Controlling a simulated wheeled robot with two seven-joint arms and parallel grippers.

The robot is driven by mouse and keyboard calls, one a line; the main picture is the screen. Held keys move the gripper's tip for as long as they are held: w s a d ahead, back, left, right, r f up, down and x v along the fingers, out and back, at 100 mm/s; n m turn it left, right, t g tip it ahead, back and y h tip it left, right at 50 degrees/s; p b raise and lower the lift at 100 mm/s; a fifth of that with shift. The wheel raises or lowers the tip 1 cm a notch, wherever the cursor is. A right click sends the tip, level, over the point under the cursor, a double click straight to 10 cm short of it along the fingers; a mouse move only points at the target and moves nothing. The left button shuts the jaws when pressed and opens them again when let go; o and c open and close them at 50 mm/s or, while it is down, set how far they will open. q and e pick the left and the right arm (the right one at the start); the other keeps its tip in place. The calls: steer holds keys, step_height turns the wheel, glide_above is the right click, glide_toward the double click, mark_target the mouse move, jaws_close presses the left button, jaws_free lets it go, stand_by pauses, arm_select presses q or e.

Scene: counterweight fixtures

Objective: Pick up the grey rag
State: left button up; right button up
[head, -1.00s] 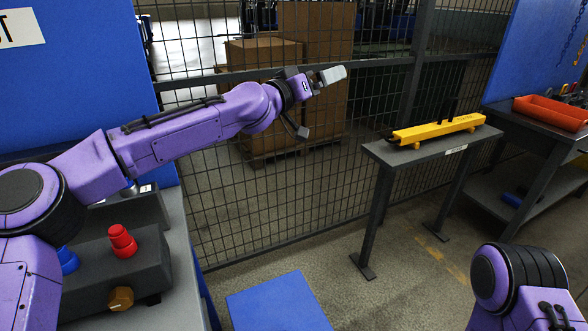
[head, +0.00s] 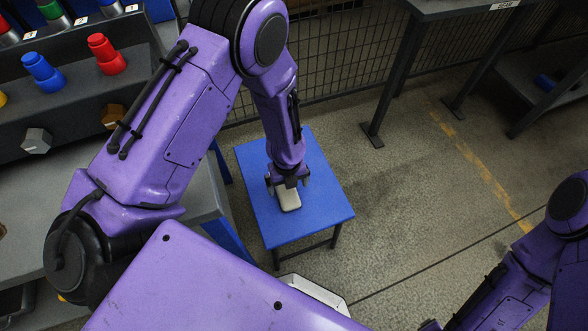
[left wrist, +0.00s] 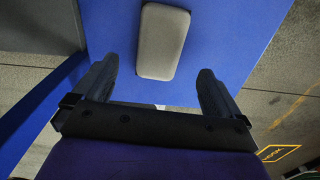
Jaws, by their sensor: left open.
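The grey rag (head: 289,199) looks like a flat, rounded grey pad. It lies on the blue top of a small table (head: 322,203). In the left wrist view the rag (left wrist: 163,42) is ahead of the fingers, its near end between the two fingertips in the picture. My left gripper (head: 288,184) points down over the table, right at the rag. It also shows in the left wrist view (left wrist: 160,72), open, with a gap on each side of the rag. I cannot tell its exact height above the table. My right gripper is out of view; only the right arm shows, at lower right.
A dark grey stand (head: 388,80) is at the back right. The floor right of the table is clear.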

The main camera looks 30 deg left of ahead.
mark_target(287, 193)
arm_select(q)
steer(key=f, duration=0.6)
steer(key=shift+w+a+f, duration=0.15)
steer(key=shift+a+f, duration=0.05)
steer(key=shift+f, duration=0.05)
steer(key=shift+r, duration=0.1)
steer(key=shift+c, duration=0.3)
steer(key=c, duration=1.1)
